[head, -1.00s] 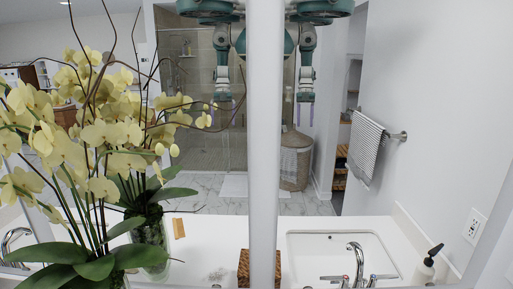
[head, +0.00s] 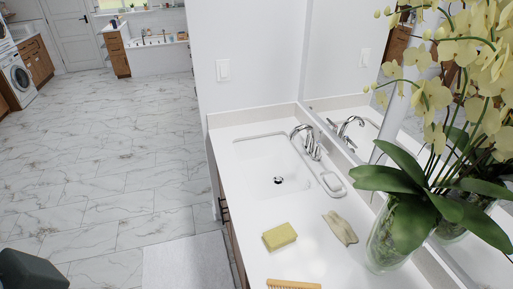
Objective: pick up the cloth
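A small crumpled grey-beige piece that looks like the cloth (head: 340,228) lies on the white counter (head: 318,262), between a yellow sponge and the glass vase. Nothing covers it. Neither of my grippers is in the current head view, so I cannot see how they stand.
The yellow sponge (head: 279,236) lies left of the cloth. A wooden comb or brush (head: 293,285) is at the bottom edge. The glass vase (head: 388,238) with orchids (head: 452,95) stands right, by the mirror. The sink (head: 268,170) and faucet (head: 306,140) are beyond. The marble floor (head: 110,170) at left is clear.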

